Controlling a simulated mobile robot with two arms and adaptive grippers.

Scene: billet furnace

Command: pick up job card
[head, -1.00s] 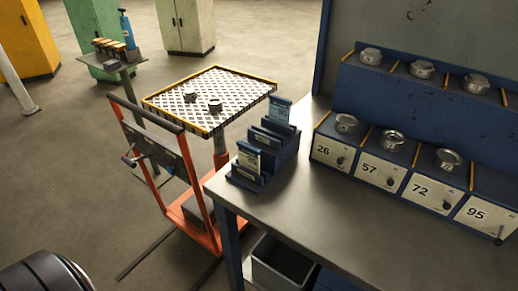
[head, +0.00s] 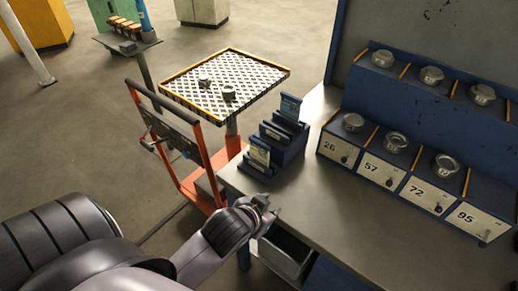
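Two job cards stand upright in a dark blue stepped rack (head: 284,148) on the near left corner of the workbench. The front job card (head: 260,153) is pale with a blue top, and the rear job card (head: 290,107) stands at the rack's far end. My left gripper (head: 268,206) is at the bench's front left edge, nearer to me than the rack and apart from both cards. Its small fingertips look spread, with nothing between them. My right gripper is out of view.
The grey workbench (head: 330,205) has clear room in front of the rack. A blue shelf with numbered plates and metal cups (head: 396,142) stands on the right. An orange cart (head: 197,182) and a patterned tray table (head: 225,85) are on the left. A grey bin (head: 285,252) is below the bench.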

